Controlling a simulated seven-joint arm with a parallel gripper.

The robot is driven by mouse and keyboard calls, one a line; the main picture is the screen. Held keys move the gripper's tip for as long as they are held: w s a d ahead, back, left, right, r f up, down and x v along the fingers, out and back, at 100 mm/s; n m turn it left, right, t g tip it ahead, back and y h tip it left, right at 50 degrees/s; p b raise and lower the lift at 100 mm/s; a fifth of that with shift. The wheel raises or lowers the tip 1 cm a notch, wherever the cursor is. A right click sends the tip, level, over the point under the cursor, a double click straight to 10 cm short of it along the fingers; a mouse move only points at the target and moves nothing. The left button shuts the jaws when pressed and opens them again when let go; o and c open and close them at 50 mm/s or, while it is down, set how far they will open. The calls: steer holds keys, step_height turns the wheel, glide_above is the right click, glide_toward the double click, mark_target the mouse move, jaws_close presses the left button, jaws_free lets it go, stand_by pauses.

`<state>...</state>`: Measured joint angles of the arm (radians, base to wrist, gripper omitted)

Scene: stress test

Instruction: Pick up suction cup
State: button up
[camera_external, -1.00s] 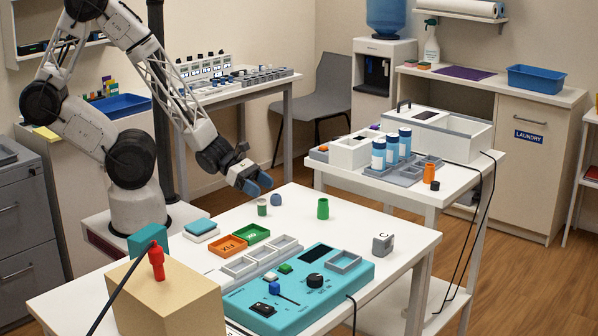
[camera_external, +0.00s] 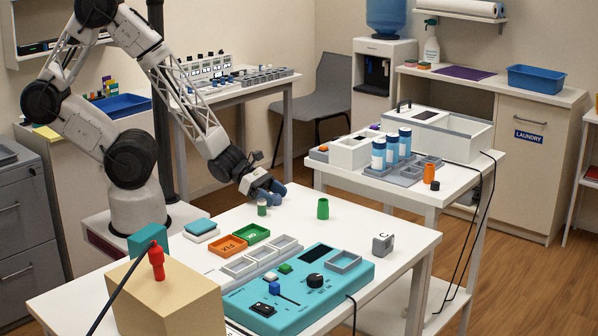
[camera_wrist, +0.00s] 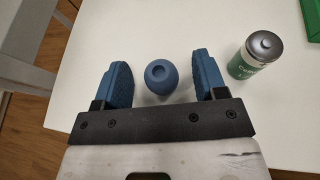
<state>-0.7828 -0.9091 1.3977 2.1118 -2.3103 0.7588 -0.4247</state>
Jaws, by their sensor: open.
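The suction cup, a small round blue piece with a dimple on top (camera_wrist: 161,76), stands on the white table in the wrist view, between the two blue fingers of my gripper (camera_wrist: 161,66). The fingers are spread, with a visible gap on each side of the cup. In the external view my gripper (camera_external: 272,192) is low at the table's far left part, and it largely hides the cup. A green-and-white labelled cylinder with a grey metallic top (camera_wrist: 256,55) stands just right of the right finger; it also shows in the external view (camera_external: 262,207).
Green (camera_external: 252,234) and orange (camera_external: 228,246) trays, a teal control box (camera_external: 300,300) and a cardboard-coloured box (camera_external: 170,300) fill the front. The table's edge is close behind my gripper.

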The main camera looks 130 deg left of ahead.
steer(key=shift+c, duration=0.4)
steer(key=c, duration=0.9)
steer(key=shift+r, duration=0.1)
steer(key=shift+r, duration=1.45)
steer(key=shift+s+d+r, duration=0.15)
steer(key=shift+s+r, duration=0.1)
steer(key=s+d, duration=0.2)
steer(key=s, duration=0.2)
steer(key=s+d+r, duration=0.1)
steer(key=s+d, duration=0.2)
steer(key=s, duration=0.1)
steer(key=s+d, duration=0.3)
steer(key=s, duration=0.2)
steer(key=shift+r, duration=0.2)
